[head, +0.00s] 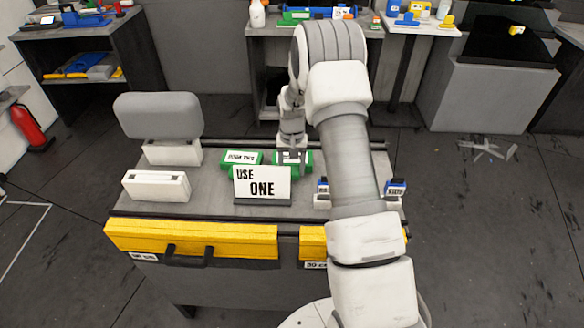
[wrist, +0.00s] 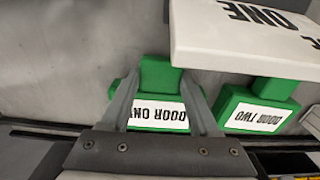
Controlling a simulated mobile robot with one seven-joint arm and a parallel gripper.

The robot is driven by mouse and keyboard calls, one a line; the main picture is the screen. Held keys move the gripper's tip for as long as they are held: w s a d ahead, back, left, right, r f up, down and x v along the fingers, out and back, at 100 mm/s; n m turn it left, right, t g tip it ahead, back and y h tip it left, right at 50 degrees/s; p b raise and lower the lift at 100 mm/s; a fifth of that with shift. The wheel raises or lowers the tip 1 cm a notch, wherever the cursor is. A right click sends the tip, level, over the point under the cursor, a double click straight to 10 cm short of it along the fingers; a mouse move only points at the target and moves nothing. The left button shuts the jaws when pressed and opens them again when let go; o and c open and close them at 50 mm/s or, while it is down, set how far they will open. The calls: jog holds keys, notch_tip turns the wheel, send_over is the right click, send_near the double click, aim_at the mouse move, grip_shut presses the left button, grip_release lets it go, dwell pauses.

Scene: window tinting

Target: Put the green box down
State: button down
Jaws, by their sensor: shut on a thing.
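My gripper (head: 291,150) is shut on a green box with a white label reading DOOR ONE (wrist: 160,112). Its fingers lie on both sides of the box's narrower green part. In the head view the held box (head: 308,160) is at the grey workbench top (head: 220,205), partly hidden by my gripper. I cannot tell whether it touches the bench. A second green box, labelled DOOR TWO (wrist: 258,113), sits beside it, apart from it. That box also shows in the head view (head: 225,161), left of my gripper.
A white USE ONE sign (head: 263,184) stands in front of both boxes. A white case (head: 156,188) and a grey padded block (head: 158,115) are on the left. Small blue-topped items (head: 396,187) stand at the right, beside my arm. Yellow drawer fronts (head: 190,239) line the front edge.

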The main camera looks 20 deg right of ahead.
jog(key=shift+f, duration=0.35)
jog(key=shift+c, duration=0.7)
grip_release()
jog(key=shift+r, duration=0.1)
notch_tip(320, 180, up, 12)
notch_tip(320, 180, up, 8)
jog(key=t, duration=0.1)
send_over(292, 170)
jog(key=s+a, duration=0.2)
jog(key=s, duration=0.1)
jog(key=s+a+r+n+t, duration=0.1)
jog(key=s+a+r+n, duration=0.15)
jog(key=s+r, duration=0.5)
jog(key=s+a+r+n+t, duration=0.1)
jog(key=s+a+r, duration=0.1)
jog(key=s, duration=0.8)
jog(key=s+a+r+n+t, duration=0.1)
jog(key=s+a+r+t, duration=0.1)
jog(key=s, duration=0.8)
jog(key=shift+s+a+r+t+b, duration=0.35)
jog(key=shift+a+r, duration=0.3)
jog(key=shift+a, duration=0.2)
